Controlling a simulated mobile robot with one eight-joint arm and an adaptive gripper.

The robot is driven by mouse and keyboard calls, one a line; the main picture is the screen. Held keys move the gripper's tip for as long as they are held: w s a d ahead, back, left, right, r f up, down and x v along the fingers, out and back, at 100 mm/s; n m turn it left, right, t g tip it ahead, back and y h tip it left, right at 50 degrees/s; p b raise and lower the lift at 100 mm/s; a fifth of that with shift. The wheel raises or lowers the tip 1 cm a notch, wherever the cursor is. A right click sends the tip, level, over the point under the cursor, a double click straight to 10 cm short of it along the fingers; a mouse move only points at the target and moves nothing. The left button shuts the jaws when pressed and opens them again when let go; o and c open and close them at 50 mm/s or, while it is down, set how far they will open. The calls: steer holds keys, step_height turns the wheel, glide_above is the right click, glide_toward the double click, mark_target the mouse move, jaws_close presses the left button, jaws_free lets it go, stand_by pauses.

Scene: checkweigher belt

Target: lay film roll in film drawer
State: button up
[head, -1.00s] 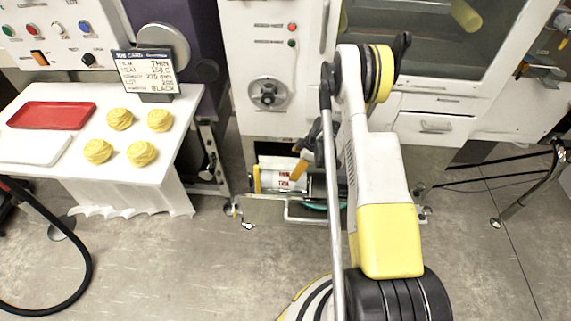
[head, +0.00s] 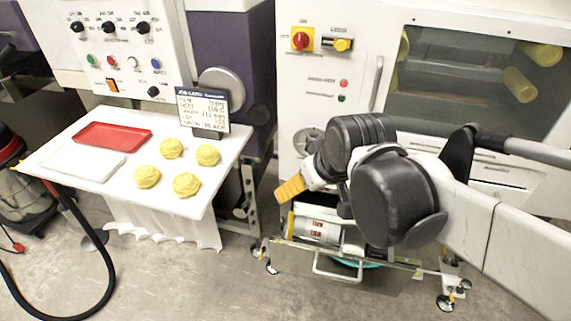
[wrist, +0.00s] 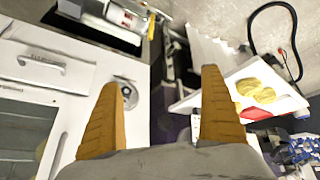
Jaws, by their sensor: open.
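The film roll (head: 316,229) is a white cylinder with red print on its label. It appears to lie in the open film drawer (head: 288,262), low at the front of the white machine, and my arm hides part of the drawer's right side. The roll (wrist: 122,15) also shows at the top left of the wrist view, over the drawer's dark inside. My gripper (head: 290,188) is above and left of the roll, apart from it. In the wrist view my gripper (wrist: 161,80) has its two orange fingers spread with nothing between them.
A white table (head: 112,192) at left holds a red tray (head: 112,135), a white tray (head: 84,161), several yellow dough pieces (head: 187,184) and a job card (head: 203,109). A black hose (head: 108,275) lies on the floor.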

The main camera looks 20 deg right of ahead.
steer(key=s+a+m, duration=0.1)
steer(key=s, duration=0.5)
steer(key=shift+a+m+t, duration=0.3)
steer(key=shift+a+t, duration=0.05)
steer(key=shift+t, duration=0.05)
steer(key=shift+f, duration=0.15)
stand_by(0.6)
